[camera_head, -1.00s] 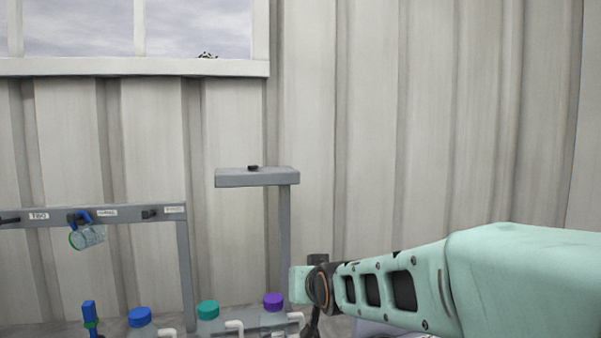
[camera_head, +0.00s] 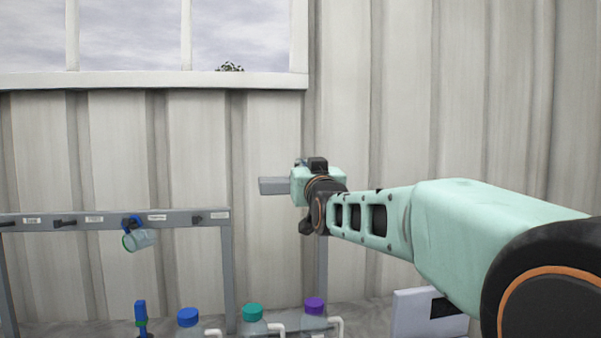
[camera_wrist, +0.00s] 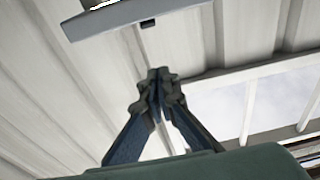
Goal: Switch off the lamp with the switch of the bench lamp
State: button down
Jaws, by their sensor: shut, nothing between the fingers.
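The bench lamp is a grey post with a flat grey head. In the head view its head (camera_head: 272,186) shows only at its left end, because my wrist covers the rest and the top of the post. In the wrist view the underside or edge of the lamp head (camera_wrist: 110,21) crosses the top. A small black block, seemingly the switch (camera_wrist: 148,23), sits at its edge. My gripper (camera_wrist: 160,76) is shut and empty, its fingertips apart from the lamp head in the picture. In the head view my wrist mostly hides the gripper.
A grey rack (camera_head: 185,217) with labelled pegs holds a clear mug (camera_head: 138,240) at left. Bottles with blue (camera_head: 188,317), teal (camera_head: 252,312) and purple (camera_head: 314,304) caps stand below. A white box (camera_head: 415,314) stands at lower right. The corrugated wall (camera_head: 420,80) is behind.

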jog(key=shift+w+r, duration=0.1)
jog(key=shift+w, duration=0.05)
jog(key=p+x, duration=0.3)
jog(key=x, duration=0.6)
jog(key=shift+w+a+r, duration=0.1)
jog(key=shift+w+a, duration=0.05)
notch_tip(320, 180, down, 2)
jog(key=shift+w+f, duration=0.1)
jog(key=shift+f, duration=0.05)
jog(key=shift+s+f, duration=0.25)
jog(key=shift+f, duration=0.6)
jog(key=shift+f+b, duration=0.1)
jog(key=shift+b, duration=0.25)
